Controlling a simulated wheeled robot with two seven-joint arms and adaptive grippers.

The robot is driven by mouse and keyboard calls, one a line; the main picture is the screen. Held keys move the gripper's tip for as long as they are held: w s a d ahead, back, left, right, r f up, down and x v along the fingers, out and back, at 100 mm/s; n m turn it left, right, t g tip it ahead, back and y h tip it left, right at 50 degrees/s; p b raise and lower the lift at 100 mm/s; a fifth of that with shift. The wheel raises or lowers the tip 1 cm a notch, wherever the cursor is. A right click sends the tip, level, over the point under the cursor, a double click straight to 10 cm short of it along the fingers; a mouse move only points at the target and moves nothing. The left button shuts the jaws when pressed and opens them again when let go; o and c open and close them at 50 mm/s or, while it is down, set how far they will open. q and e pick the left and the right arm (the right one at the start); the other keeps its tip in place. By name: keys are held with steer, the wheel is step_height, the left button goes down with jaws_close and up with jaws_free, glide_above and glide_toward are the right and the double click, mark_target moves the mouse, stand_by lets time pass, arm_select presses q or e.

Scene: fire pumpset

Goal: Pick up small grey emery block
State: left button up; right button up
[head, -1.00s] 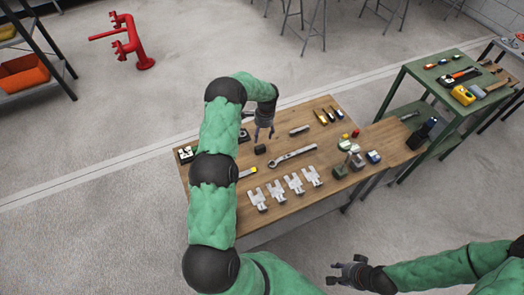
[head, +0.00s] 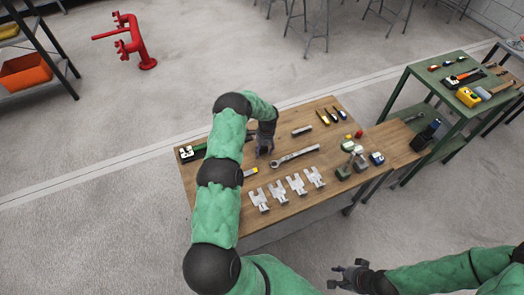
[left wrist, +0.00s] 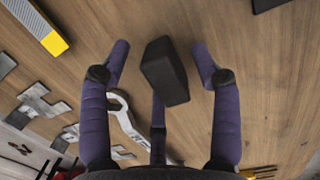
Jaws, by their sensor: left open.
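The small dark grey emery block (left wrist: 165,72) lies on the wooden tabletop (left wrist: 240,70) in the left wrist view. It sits between the spread purple fingers of my left gripper (left wrist: 160,70), with a gap on both sides. In the head view my left gripper (head: 264,150) is low over the table, pointing down, and hides the block. My right gripper (head: 338,276) hangs in front of the table at the lower right, with fingers apart and nothing in it.
A silver wrench (head: 295,156) lies close to the right of my left gripper. A grey bar (head: 301,130) lies behind it. Several white metal brackets (head: 278,192) line the front. A yellow-ended tool (left wrist: 52,42) is nearby. A green table (head: 420,75) stands at right.

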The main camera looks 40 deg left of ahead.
mark_target(262, 148)
arm_select(q)
jaws_close()
stand_by(0.3)
steer(key=shift+r, duration=0.4)
step_height(262, 148, up, 2)
steer(key=shift+a+r+p, duration=0.1)
steer(key=shift+r+p, duration=0.1)
steer(key=shift+p, duration=0.3)
steer(key=s+d+r+p, duration=0.2)
steer(key=s+d+r, duration=0.4)
steer(key=d+r, duration=0.3)
steer(key=d, duration=0.3)
steer(key=shift+s+d+r, duration=0.2)
steer(key=shift+d+r, duration=0.1)
steer(key=shift+r, duration=0.1)
